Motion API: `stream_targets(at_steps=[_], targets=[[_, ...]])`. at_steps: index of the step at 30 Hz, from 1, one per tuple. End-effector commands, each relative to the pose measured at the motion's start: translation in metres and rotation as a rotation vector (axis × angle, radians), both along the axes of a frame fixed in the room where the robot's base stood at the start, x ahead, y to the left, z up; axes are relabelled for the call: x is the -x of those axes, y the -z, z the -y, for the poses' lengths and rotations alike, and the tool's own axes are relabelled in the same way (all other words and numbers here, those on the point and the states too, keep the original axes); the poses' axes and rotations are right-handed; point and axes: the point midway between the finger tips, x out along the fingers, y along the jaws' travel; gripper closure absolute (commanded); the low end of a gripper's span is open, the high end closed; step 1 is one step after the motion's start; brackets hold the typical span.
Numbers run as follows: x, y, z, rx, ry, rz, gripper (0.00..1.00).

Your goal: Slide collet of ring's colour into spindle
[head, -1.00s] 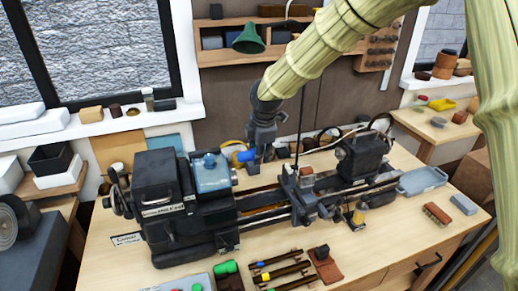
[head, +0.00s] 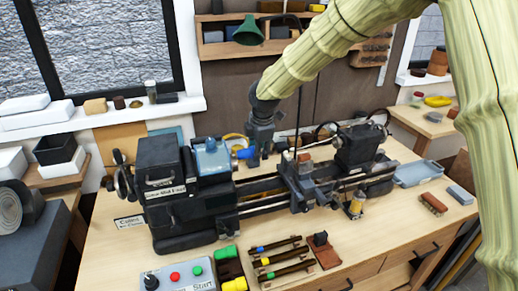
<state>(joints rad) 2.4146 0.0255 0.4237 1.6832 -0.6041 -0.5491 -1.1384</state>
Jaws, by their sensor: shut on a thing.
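The lathe (head: 172,190) stands on the bench, its blue-topped headstock (head: 212,158) at the left end. My gripper (head: 254,152) points down over the bed, just right of the headstock, and is shut on a blue collet (head: 244,153). The collet lies roughly level, its blue end towards the headstock. The spindle mouth is on the headstock's right side and hard to make out; I cannot tell whether the collet touches it. A green collet (head: 228,252) and a yellow collet (head: 235,284) sit in a dark holder at the front. I cannot make out a ring at the spindle.
The carriage (head: 303,178) and tailstock (head: 360,150) stand right of my gripper. In front lie several dark rods with coloured bands (head: 283,257) and a control box (head: 180,277) with buttons. A grey tray (head: 420,172) and a brown brush (head: 433,203) lie at the right.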

Motion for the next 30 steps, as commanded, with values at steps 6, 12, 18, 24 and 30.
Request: stream_targets(at_steps=[6, 12, 18, 24, 30], targets=[[-0.002, 0.015, 0.0, 0.0, 0.001, -0.003, 0.89], [-0.001, 0.023, 0.0, 0.001, 0.001, -0.003, 0.89], [0.0, 0.03, -0.004, 0.0, 0.0, -0.002, 0.89], [0.001, 0.028, -0.006, -0.001, 0.001, -0.002, 0.89], [0.001, 0.028, -0.006, -0.001, 0.001, -0.002, 0.89]])
